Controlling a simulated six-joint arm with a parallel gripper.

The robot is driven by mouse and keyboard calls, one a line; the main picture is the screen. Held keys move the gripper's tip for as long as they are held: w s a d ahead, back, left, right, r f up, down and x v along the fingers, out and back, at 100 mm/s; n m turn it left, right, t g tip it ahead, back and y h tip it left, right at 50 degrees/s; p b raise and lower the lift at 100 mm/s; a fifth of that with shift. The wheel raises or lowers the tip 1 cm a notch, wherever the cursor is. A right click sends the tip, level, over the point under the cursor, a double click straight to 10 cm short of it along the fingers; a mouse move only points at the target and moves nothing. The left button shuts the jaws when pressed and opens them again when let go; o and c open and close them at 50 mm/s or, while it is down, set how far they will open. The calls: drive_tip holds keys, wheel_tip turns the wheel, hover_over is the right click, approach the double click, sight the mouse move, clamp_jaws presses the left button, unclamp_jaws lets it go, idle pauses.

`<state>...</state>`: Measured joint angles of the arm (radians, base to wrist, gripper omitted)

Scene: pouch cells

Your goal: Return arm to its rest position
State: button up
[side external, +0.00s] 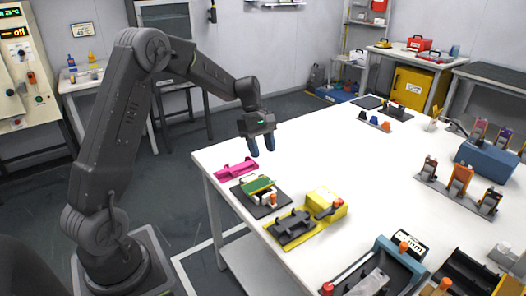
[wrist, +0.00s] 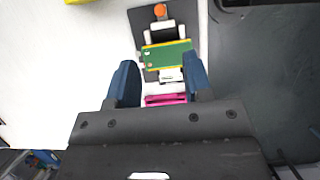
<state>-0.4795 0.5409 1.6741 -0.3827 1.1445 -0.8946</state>
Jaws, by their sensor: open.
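My gripper (side external: 262,146) has two blue fingers and is open, with nothing between them. It hangs above the left edge of the white table (side external: 310,150), over the area of a pink holder (side external: 237,168). In the wrist view the gripper (wrist: 160,82) points down, and the pink holder (wrist: 165,99) shows partly between the fingers, its lower part hidden by the gripper body. My arm is bent, with its upper links raised to the left of the table.
A green board on a dark plate (side external: 259,205) and a yellow fixture (side external: 293,238) sit near the pink holder. Orange-topped clamps (side external: 460,181) and a blue block (side external: 487,157) stand at right. The table's middle is clear. Floor lies open left of the table.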

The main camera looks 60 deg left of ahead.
drive_tip(key=s+d+r+m+t+y, duration=0.3)
drive_tip(key=s+d+r+m+y, duration=0.1)
drive_tip(key=s+d+r+m, duration=0.95)
drive_tip(key=s+d+m+t, duration=0.2)
drive_tip(key=s+m, duration=0.2)
drive_tip(key=s, duration=0.6)
drive_tip(key=shift+d+f+t+y, duration=0.3)
drive_tip(key=shift+f, duration=0.15)
